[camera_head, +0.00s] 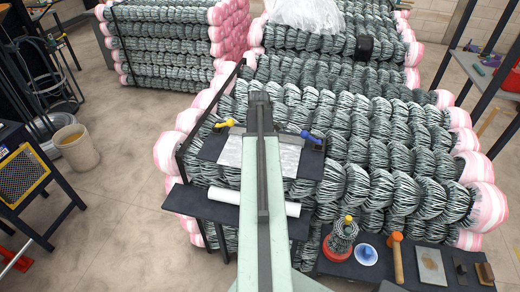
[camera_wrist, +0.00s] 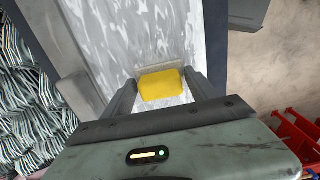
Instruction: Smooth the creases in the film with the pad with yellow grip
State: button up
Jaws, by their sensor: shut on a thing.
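The film shows in the head view (camera_head: 229,152) as a pale grey sheet on a dark board, partly hidden by my arm. In the wrist view the film (camera_wrist: 140,35) is grey with white, wavy crease-like marks. The pad with yellow grip (camera_wrist: 161,86) is between the fingers of my gripper (camera_wrist: 160,78), which is shut on the yellow block. The pad's pale edge shows just beyond the block, over the film. I cannot tell whether the pad touches it. My gripper's fingers and this pad are not clearly visible in the head view.
Yellow-handled (camera_head: 224,123) and blue-handled (camera_head: 311,137) items sit at the board's edges. A white roll (camera_head: 225,195) lies on the shelf in front. Chainlink rolls (camera_head: 375,150) surround the board. A mallet (camera_head: 396,258) and plate (camera_head: 431,266) lie at lower right. A bucket (camera_head: 76,147) stands left on open floor.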

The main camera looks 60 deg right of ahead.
jog(key=shift+s+a+f, duration=0.1)
jog(key=shift+s+a, duration=0.1)
jog(key=shift+a, duration=0.35)
jog(key=shift+s+a+f, duration=0.1)
jog(key=shift+s+a, duration=0.1)
jog(key=shift+a, duration=0.45)
jog(key=shift+c, duration=0.7)
jog(key=shift+s+a+r, duration=0.15)
jog(key=shift+s+a, duration=0.05)
jog(key=shift+a, duration=0.4)
jog(key=shift+w+d, duration=0.1)
jog(key=shift+w, duration=0.05)
jog(key=shift+w+a, duration=0.15)
jog(key=shift+w, duration=0.35)
jog(key=shift+w+a, duration=0.15)
jog(key=shift+w, duration=0.35)
